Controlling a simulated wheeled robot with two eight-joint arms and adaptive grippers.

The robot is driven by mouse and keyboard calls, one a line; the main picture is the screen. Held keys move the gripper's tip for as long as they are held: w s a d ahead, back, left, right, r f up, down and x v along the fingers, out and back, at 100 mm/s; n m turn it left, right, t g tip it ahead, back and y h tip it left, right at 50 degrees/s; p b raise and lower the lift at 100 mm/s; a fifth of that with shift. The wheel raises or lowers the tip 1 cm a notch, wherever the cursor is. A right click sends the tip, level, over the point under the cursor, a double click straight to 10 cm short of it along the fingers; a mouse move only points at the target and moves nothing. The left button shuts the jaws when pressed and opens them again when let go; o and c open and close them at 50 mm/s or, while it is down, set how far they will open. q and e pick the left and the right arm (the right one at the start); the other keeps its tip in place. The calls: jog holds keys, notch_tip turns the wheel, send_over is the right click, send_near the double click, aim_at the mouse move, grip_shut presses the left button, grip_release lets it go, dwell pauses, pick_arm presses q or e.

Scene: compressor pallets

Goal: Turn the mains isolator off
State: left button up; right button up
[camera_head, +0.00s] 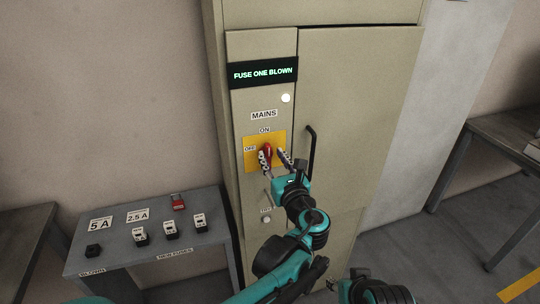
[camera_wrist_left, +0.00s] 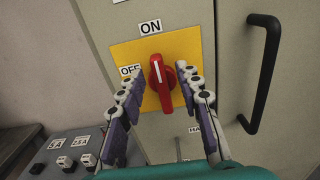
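The mains isolator is a red rotary knob (camera_head: 267,150) on a yellow plate (camera_head: 249,157) on the cabinet's left panel. The plate has ON above and OFF at the left. In the left wrist view the knob (camera_wrist_left: 160,80) stands nearly upright, its upper end toward the ON label (camera_wrist_left: 150,27). My left gripper (camera_head: 273,156) is open at the plate, one finger on each side of the knob. In the left wrist view its fingers (camera_wrist_left: 159,80) flank the knob's lower part; a gap shows at the left, and contact at the right is unclear.
A black door handle (camera_head: 310,150) stands out just right of my left gripper. A display (camera_head: 263,72) reads FUSE ONE BLOWN, with a lit white lamp (camera_head: 286,98) below. A grey side table (camera_head: 110,262) at lower left holds several fuses and a red padlock (camera_head: 178,203).

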pick_arm(q)
jog(key=shift+x, duration=1.3)
jog(key=shift+s+a, duration=0.1)
grip_shut()
